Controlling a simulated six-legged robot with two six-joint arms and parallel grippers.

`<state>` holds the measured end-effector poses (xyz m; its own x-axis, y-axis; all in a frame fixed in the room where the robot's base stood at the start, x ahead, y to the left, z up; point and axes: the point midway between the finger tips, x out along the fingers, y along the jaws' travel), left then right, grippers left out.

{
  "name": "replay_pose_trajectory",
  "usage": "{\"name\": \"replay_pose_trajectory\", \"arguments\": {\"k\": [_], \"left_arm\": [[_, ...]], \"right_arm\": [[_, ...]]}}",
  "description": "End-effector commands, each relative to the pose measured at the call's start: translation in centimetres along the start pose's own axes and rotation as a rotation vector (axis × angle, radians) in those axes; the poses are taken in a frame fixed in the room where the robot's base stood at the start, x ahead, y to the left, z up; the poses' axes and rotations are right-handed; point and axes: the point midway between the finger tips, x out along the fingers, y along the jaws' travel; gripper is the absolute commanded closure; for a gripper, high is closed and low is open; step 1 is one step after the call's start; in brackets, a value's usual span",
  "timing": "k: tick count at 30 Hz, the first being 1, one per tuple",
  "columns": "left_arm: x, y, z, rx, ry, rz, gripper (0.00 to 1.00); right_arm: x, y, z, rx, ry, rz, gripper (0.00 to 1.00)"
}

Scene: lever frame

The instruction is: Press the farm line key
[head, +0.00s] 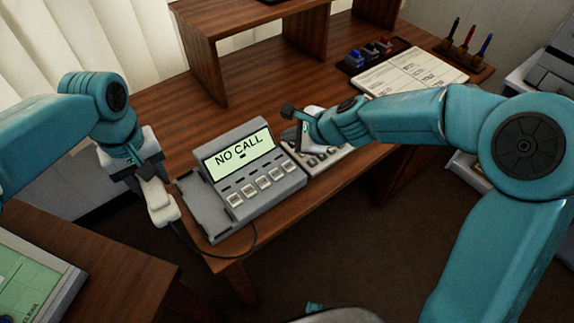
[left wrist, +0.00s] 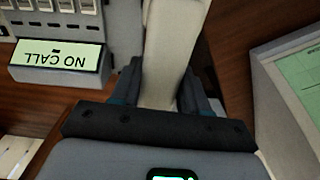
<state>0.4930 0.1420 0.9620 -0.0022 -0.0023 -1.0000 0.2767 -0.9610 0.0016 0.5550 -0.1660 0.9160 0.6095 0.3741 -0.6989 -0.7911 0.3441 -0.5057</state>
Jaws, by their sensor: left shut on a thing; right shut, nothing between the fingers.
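The grey phone console (head: 225,132) stands on the desk with a lit screen (head: 239,154) reading "NO CALL". A row of pale keys (head: 262,183) runs below the screen. Their labels are too small to read, so I cannot tell which is the farm line key. The screen also shows upside down in the left wrist view (left wrist: 62,55). My left gripper (head: 146,172) is shut on the cream handset (head: 162,204), held beside the console's left side. The handset fills the middle of the left wrist view (left wrist: 172,50). My right gripper (head: 300,128) is shut and empty, right of the console's screen.
A keypad unit (head: 326,158) sits right of the console, partly under my right gripper. A dark cord (head: 232,254) hangs at the desk's front edge. Behind are a printed sheet (head: 412,72), a pen holder (head: 466,58) and a wooden shelf (head: 205,62).

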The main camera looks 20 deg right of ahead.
Motion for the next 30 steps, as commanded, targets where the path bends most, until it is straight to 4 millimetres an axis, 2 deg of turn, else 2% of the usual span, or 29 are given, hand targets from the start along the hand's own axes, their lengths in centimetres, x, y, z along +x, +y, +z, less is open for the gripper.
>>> {"name": "replay_pose_trajectory", "arguments": {"k": [12,16,20,30], "left_arm": [[6.1,-0.1,-0.3,0.000,0.001,0.000,0.92],[7.6,-0.1,-0.3,0.000,0.001,0.000,0.92],[8.2,-0.1,-0.3,0.000,0.001,0.001,0.92],[8.1,-0.1,-0.3,0.000,0.001,0.000,0.92]], "right_arm": [[4.5,3.0,-2.9,0.000,0.000,-0.001,1.00],[5.6,3.7,-3.7,-0.001,0.000,-0.001,1.00],[6.0,4.0,-4.0,-0.001,0.000,-0.001,1.00],[5.9,4.0,-4.0,-0.001,0.000,0.000,1.00]]}}
